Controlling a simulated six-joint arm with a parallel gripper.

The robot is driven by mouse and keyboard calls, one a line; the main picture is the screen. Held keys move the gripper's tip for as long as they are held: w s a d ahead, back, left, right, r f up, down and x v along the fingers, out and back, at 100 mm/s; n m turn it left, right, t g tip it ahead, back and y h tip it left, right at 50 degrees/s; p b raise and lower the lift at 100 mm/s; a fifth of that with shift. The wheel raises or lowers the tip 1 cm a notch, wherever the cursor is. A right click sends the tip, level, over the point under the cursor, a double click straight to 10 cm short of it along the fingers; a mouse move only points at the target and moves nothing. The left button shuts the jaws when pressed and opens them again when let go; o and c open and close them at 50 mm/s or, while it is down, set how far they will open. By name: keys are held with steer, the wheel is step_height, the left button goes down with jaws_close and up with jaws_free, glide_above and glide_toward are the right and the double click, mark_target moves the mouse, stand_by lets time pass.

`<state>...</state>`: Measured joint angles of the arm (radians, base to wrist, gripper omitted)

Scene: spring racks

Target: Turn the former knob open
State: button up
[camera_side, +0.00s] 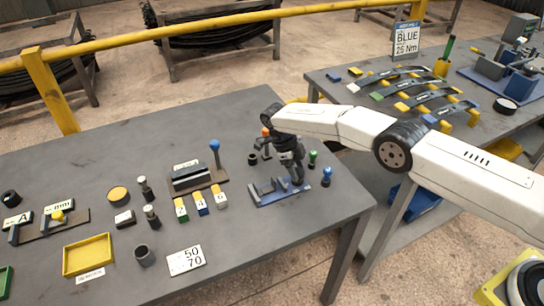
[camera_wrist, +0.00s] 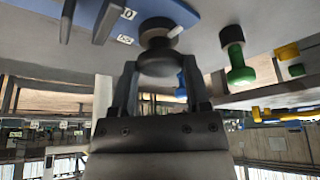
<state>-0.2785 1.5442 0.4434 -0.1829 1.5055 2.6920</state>
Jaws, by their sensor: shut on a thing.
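The former knob (camera_wrist: 158,40) is a dark round knob on the blue former plate (camera_wrist: 190,10) in the wrist view. Small white marked labels (camera_wrist: 126,26) sit on the plate beside it, and a small pale mark shows at its right edge. My gripper (camera_wrist: 160,72) has one finger on each side of the knob and is shut on it. In the side view my gripper (camera_side: 297,180) reaches down at the right end of the blue plate (camera_side: 270,198) and largely hides the knob. Dark upright parts (camera_wrist: 105,20) stand on the plate left of the knob.
A green-handled piece (camera_side: 312,158) and a blue-handled piece (camera_side: 326,176) stand close right of my gripper. A black block with a blue-ball lever (camera_side: 215,146) and numbered blocks (camera_side: 201,205) stand left. The grey table's front right is clear.

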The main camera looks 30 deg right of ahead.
steer(key=o, duration=1.3)
steer(key=shift+r, duration=0.1)
steer(key=shift+v, duration=1.3)
step_height(320, 180, up, 7)
steer(key=shift+a+r, duration=0.1)
